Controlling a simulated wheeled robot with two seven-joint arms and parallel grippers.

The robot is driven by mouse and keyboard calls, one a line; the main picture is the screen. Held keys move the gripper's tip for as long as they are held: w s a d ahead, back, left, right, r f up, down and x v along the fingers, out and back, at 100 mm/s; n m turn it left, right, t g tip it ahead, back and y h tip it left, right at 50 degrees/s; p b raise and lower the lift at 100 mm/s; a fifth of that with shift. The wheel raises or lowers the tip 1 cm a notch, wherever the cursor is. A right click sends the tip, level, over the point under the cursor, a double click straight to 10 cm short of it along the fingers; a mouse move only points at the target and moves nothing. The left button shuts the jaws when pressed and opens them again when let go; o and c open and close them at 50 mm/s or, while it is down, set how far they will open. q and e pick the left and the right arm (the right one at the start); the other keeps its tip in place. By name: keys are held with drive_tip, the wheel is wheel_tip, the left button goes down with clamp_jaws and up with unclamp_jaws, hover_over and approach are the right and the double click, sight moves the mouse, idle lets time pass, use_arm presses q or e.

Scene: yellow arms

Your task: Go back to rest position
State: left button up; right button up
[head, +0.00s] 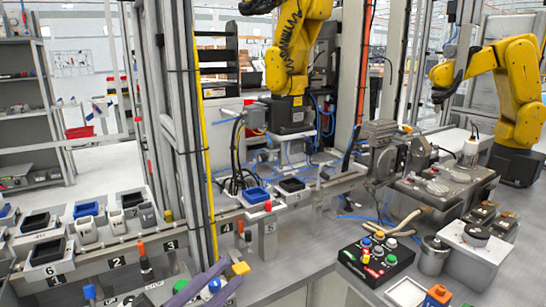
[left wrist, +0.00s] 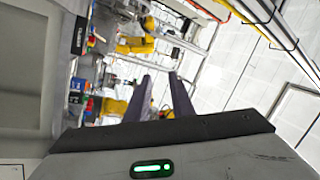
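My left gripper (head: 234,270) shows at the bottom of the head view, left of centre, as two purple-grey fingers over the near edge of the work area. In the left wrist view the two dark fingers (left wrist: 160,78) stand apart, with only distant background between them. The gripper is open and holds nothing. My right gripper is not in view.
A black button box (head: 376,258) with coloured buttons stands on the grey table right of my left gripper. Bins, including a blue bin (head: 87,209), line the left side. Two yellow robot arms (head: 290,50) (head: 515,75) stand at the back.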

use_arm(q)
drive_tip(key=s+a+f+n+y, duration=0.2)
drive_tip(key=f+n+y, duration=0.25)
drive_tip(key=f, duration=0.35)
drive_tip(key=s+a+f+n+y, duration=0.1)
drive_tip(key=a+f+n+y, duration=0.2)
drive_tip(key=f+n, duration=0.35)
drive_tip(key=s+a+f+n+y, duration=0.2)
drive_tip(key=f+n+y, duration=0.15)
drive_tip(key=f, duration=0.65)
drive_tip(key=s+a+f+n+g+y, duration=0.1)
drive_tip(key=s+f+n+g, duration=0.3)
drive_tip(key=s+f, duration=1)
drive_tip(key=shift+s+f+n+g+y, duration=0.2)
drive_tip(key=shift+n+g+y, duration=0.15)
drive_tip(key=shift+g+y, duration=0.65)
drive_tip(key=shift+w+a, duration=0.1)
